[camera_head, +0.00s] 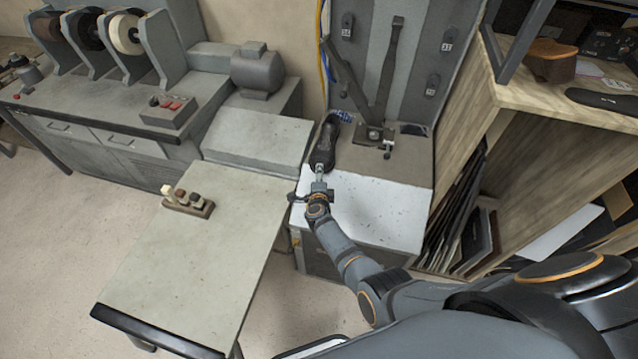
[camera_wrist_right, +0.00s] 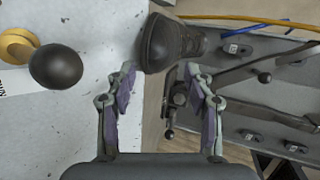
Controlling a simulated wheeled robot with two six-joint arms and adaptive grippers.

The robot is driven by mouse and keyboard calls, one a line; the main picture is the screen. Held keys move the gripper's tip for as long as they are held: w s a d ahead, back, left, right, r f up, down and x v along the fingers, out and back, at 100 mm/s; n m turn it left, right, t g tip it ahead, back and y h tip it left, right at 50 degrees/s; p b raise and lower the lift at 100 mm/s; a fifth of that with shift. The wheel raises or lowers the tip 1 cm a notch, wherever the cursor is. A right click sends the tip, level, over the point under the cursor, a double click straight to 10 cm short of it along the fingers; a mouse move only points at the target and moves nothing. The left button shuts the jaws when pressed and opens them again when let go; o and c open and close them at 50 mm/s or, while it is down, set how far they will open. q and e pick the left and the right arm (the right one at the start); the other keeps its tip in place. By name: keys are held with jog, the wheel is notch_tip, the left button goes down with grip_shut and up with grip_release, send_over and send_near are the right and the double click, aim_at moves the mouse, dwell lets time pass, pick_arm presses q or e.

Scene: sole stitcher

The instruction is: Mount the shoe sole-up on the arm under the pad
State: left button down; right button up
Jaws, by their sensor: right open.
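My right gripper (camera_head: 319,176) is close to the shoe's near end. In the right wrist view the gripper (camera_wrist_right: 160,75) is open, with nothing between its fingers. My left gripper is not in view.
A wooden shelf (camera_head: 560,100) with panels is at right. The bench's white top (camera_head: 385,205) is mostly clear. A dark ball knob (camera_wrist_right: 55,66) shows in the wrist view.

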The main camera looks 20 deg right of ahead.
jog(key=b+x, duration=0.1)
jog(key=x, duration=0.1)
jog(key=b+x, duration=0.3)
jog(key=x, duration=0.1)
jog(key=shift+s+f, duration=0.1)
jog(key=shift+f, duration=0.2)
jog(key=shift+w+d+b, duration=0.25)
jog(key=shift+w+b, duration=0.45)
jog(key=shift+b, duration=0.05)
grip_shut()
jog(key=shift+r, duration=0.1)
notch_tip(320, 180, up, 3)
jog(key=p, duration=0.3)
